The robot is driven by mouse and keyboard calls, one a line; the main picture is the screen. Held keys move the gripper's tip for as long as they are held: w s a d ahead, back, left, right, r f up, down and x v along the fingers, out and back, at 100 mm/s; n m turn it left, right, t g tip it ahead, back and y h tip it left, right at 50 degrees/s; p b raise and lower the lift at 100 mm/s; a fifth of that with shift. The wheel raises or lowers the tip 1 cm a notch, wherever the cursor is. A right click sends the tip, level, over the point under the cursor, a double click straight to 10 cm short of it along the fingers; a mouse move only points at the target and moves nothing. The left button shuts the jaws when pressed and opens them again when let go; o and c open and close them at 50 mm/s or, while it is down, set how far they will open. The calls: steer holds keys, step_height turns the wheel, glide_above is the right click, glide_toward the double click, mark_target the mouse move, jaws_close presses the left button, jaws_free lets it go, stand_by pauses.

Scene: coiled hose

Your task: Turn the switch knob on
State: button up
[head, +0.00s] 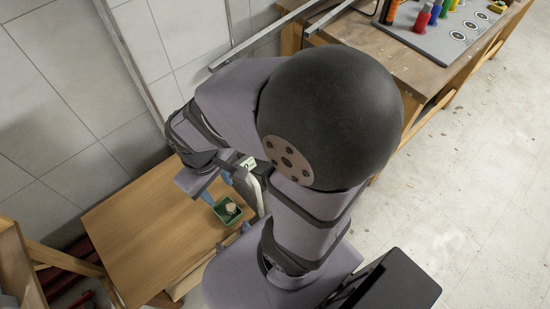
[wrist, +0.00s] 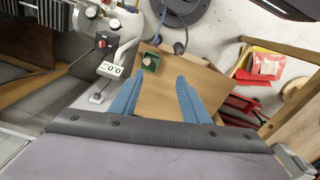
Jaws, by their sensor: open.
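The switch is a small green box with a pale beige knob (head: 231,208) on its top. It stands on the wooden tabletop (head: 150,235) near the edge by my arm. My gripper (head: 217,189) has two blue fingers. In the wrist view my gripper (wrist: 160,79) is open, with its fingers apart and nothing between them. The head view does not clearly show the height of the fingertips above the knob.
A pale device with a display (wrist: 110,70) and a red button stands left of the box, close to the left finger. Red items (wrist: 262,68) lie beyond the table at right. A workbench (head: 400,50) with coloured bottles stands behind. The left tabletop is clear.

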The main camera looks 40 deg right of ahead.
step_height(320, 180, up, 8)
steer(key=s+d+m+p, duration=0.1)
steer(key=d+m+p, duration=0.1)
steer(key=p, duration=0.4)
steer(key=d+f+m+g+y+b, duration=0.15)
steer(key=d+f+b, duration=0.35)
steer(key=f+b, duration=0.6)
steer(key=s+d+f+m+g+b, duration=0.1)
steer(key=d+f+m+b, duration=0.25)
steer(key=f+b, duration=0.8)
steer(key=d+f+m+g+y+b, duration=0.15)
steer(key=d+f+b, duration=0.4)
steer(key=f, duration=1.05)
steer(key=w+d+n+t, duration=0.1)
steer(key=w+d, duration=0.2)
steer(key=w, duration=0.1)
steer(key=w+d+n+t+h, duration=0.1)
steer(key=w+d, duration=0.3)
steer(key=w+d+f+n+t+h, duration=0.1)
steer(key=w+d, duration=0.3)
steer(key=shift+w+d+b, duration=0.2)
steer(key=shift+b, duration=0.2)
steer(key=shift+w+d+n, duration=0.15)
steer(key=shift+w+n, duration=0.05)
steer(key=shift+n, duration=1.35)
